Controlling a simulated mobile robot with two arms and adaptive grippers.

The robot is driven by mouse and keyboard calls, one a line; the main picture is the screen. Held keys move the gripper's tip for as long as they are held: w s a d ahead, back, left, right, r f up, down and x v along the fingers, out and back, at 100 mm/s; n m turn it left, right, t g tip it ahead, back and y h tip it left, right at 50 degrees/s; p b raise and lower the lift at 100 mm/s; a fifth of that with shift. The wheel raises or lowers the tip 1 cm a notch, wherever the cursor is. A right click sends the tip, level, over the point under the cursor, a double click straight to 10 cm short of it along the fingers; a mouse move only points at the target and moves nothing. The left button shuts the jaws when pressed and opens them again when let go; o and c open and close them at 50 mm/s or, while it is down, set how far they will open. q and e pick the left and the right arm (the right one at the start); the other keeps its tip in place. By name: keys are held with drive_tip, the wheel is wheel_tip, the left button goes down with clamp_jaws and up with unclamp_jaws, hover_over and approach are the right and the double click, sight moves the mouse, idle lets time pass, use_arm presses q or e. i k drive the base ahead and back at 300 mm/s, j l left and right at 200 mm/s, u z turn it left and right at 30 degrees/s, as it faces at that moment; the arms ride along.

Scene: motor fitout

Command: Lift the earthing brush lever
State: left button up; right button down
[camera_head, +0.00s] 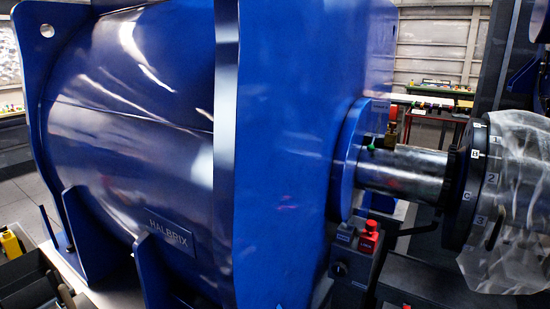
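A large blue motor (285,150) fills the middle of the view, with a steel shaft (405,172) coming out of its right end. A small brass-coloured fitting (391,136) stands on top of the shaft close to the blue end ring. A small green tip (371,147) shows beside it, low against the shaft. These look like parts of the earthing brush and its lever, but they are too small to tell the lever's exact angle. Neither of my grippers is in view.
A dark numbered coupling disc (466,188) with clear wrapping (518,195) closes off the shaft's right end. A dark tray (28,283) lies at lower left. Benches stand behind.

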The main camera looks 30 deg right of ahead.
sight(370, 148)
drive_tip(key=i+l, duration=0.1)
drive_tip(key=l, duration=1.35)
